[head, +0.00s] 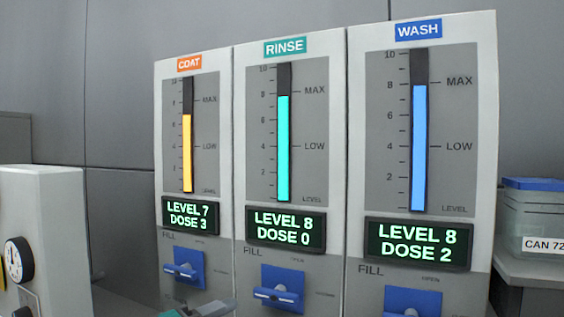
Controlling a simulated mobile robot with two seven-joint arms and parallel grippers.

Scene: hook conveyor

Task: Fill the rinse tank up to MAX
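The rinse panel (289,150) stands in the middle, between the coat and wash panels. Its teal level bar (284,150) tops out at or very slightly below the MAX mark (315,91). The rinse display (285,231) reads LEVEL 8, DOSE 0. Below it, the blue rinse fill valve (281,284) has its handle lying about crosswise. What seems to be my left gripper (205,309) shows partly at the bottom edge, below the coat valve and left of the rinse valve. Its fingers are mostly cut off. My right gripper is out of view.
The coat panel (210,140) reads LEVEL 7, DOSE 3, with a blue valve (184,268). The wash panel (472,150) reads LEVEL 8, DOSE 2; its valve (412,301) is cut off below.

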